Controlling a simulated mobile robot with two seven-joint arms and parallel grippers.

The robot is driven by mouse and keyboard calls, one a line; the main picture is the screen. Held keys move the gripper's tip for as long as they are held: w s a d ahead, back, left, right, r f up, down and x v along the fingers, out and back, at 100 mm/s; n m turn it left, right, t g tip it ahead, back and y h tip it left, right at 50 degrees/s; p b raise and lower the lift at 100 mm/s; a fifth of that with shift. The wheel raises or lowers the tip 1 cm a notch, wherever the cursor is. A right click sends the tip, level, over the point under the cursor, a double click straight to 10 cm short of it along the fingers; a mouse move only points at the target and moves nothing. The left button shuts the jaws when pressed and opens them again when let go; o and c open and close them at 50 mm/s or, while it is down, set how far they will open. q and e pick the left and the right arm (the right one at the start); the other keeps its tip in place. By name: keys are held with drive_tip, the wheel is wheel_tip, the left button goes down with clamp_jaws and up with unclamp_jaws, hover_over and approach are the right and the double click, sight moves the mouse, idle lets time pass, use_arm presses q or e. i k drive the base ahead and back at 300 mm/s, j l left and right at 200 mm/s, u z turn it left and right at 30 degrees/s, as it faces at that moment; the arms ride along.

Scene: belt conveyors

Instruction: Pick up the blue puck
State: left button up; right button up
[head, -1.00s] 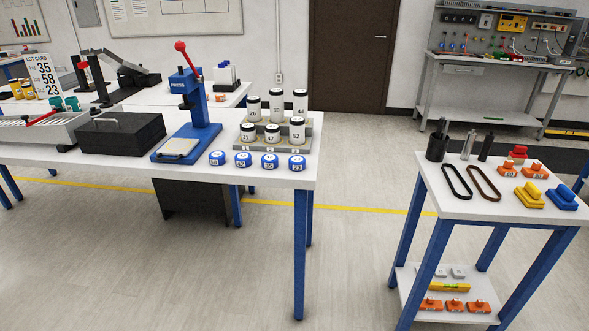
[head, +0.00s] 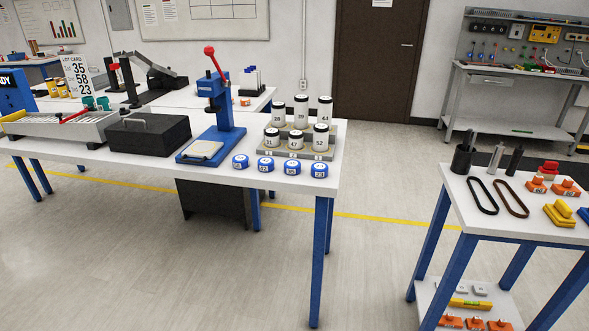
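Several blue pucks with white numbered tops stand in a row along the front right edge of the long white table. They are a leftmost puck (head: 240,162), a second puck (head: 266,165), a third puck (head: 292,167) and a rightmost puck (head: 320,169). Their numbers are too small to read surely. They sit apart from each other, in front of a grey stepped rack (head: 333,151) holding white jars with black lids. Neither of my grippers is in view, and nothing touches the pucks.
A blue press (head: 222,115) with a red-knobbed lever stands left of the pucks, beside a black box (head: 157,136). A lot card (head: 77,72) stands at the back left. A white cart (head: 520,222) with loops and coloured parts is at right. Open floor lies between.

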sight(292, 167)
drive_tip(key=z, duration=0.4)
drive_tip(key=i+j+z, duration=0.1)
drive_tip(key=z, duration=0.3)
drive_tip(key=j+z, duration=0.4)
drive_tip(key=i+j+z, duration=0.1)
drive_tip(key=z, duration=0.3)
drive_tip(key=k+j+z, duration=0.1)
drive_tip(key=j+z, duration=0.4)
drive_tip(key=j, duration=0.65)
